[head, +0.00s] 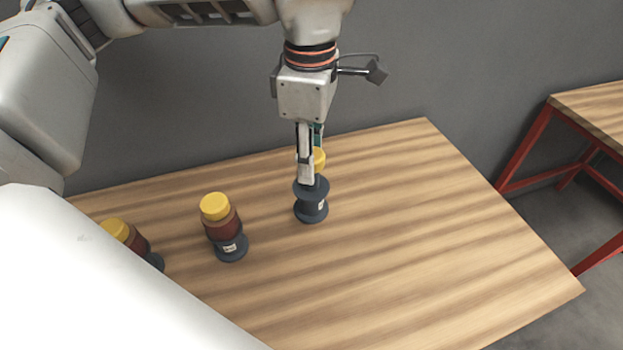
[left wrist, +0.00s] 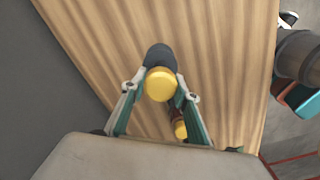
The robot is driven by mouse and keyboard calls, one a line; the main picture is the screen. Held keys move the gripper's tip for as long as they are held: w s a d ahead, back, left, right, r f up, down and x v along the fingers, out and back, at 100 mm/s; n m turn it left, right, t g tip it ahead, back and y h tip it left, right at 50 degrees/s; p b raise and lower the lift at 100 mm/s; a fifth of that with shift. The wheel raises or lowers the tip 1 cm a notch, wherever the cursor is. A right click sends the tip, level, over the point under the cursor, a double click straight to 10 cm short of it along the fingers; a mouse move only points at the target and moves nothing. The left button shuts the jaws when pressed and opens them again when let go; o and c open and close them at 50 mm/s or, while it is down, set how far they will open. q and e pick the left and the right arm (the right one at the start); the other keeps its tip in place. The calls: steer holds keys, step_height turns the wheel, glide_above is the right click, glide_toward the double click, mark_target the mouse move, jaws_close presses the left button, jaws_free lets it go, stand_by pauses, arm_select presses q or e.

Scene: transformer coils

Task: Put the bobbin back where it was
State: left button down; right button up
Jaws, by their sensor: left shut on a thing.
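A dark bobbin with a yellow top (head: 312,206) stands upright on the wooden table, towards its far side. My left gripper (head: 312,175) comes down on it from above and is shut on its upper part. In the left wrist view the bobbin's yellow top (left wrist: 160,84) sits between the fingertips of the left gripper (left wrist: 155,88). The fingers hide part of the bobbin in the head view. My right gripper is not in view.
Two more yellow-topped bobbins with red-brown windings stand on the table to the left, one in the middle (head: 222,226) and one partly hidden by my white body (head: 134,240). The table (head: 420,230) is clear to the right. A red-framed table (head: 540,128) stands at the far right.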

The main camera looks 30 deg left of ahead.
arm_select(q)
steer(key=shift+f+b, duration=0.3)
steer(key=shift+f, duration=2.3)
steer(key=shift+f, duration=0.2)
steer(key=c, duration=1.5)
jaws_free()
steer(key=shift+r, duration=0.1)
step_height(320, 180, up, 12)
steer(key=shift+r+p, duration=0.1)
steer(key=shift+p, duration=0.65)
